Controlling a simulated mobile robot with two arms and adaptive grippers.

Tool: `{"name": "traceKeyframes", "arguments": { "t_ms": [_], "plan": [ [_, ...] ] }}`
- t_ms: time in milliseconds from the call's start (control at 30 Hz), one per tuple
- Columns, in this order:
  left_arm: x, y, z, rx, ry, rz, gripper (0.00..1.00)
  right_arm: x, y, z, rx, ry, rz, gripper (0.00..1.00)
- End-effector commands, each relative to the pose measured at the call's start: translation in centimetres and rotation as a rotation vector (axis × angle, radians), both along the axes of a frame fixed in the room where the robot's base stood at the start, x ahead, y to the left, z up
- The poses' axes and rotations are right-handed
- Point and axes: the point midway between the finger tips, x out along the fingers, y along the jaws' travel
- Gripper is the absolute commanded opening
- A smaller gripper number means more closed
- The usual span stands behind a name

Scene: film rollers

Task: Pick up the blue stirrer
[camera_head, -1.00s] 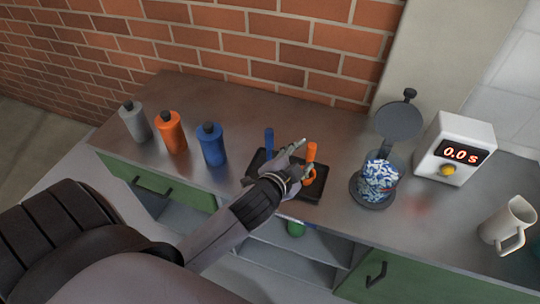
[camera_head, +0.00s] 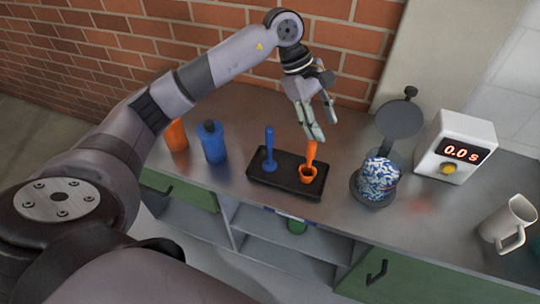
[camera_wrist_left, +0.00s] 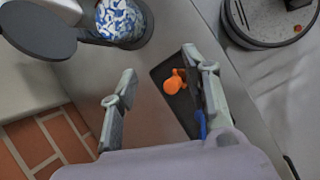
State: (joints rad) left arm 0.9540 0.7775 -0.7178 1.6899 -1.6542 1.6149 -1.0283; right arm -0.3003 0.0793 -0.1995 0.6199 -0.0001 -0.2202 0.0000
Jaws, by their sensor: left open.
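The blue stirrer (camera_head: 269,145) stands upright at the left end of a black tray (camera_head: 284,181) on the counter. In the left wrist view the blue stirrer (camera_wrist_left: 201,124) is mostly hidden behind a finger. An orange stirrer (camera_head: 310,160) stands on the right part of the tray and also shows in the left wrist view (camera_wrist_left: 174,83). My left gripper (camera_head: 318,124) is above and behind the tray, near the orange stirrer and right of the blue one. Its fingers are open and empty, pointing down; they show in the left wrist view (camera_wrist_left: 163,75). My right gripper is out of view.
A blue bottle (camera_head: 212,143) and an orange bottle (camera_head: 175,136) stand left of the tray. A jar of blue and white pieces (camera_head: 378,181) with a raised dark lid (camera_head: 398,119), a timer (camera_head: 455,147) and a white jug (camera_head: 507,224) stand to the right.

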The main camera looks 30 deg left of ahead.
Motion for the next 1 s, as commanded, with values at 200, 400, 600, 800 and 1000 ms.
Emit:
{"name": "traceKeyframes", "arguments": {
  "t_ms": [200,400,600,800,1000],
  "plan": [
    [-0.1,11.7,2.7,0.401,0.052,0.009,0.43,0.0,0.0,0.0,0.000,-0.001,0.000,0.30],
    [-0.7,14.0,2.4,0.480,0.085,0.015,0.43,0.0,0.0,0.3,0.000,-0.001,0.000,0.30],
    [-0.8,14.0,-1.6,0.478,0.089,0.014,0.43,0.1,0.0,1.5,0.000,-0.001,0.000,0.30],
    [-0.8,13.8,-5.8,0.475,0.087,0.013,0.43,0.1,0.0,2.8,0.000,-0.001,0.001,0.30],
    [-0.7,13.8,-8.3,0.475,0.082,0.015,0.43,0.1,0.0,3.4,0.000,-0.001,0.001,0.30]
  ]
}}
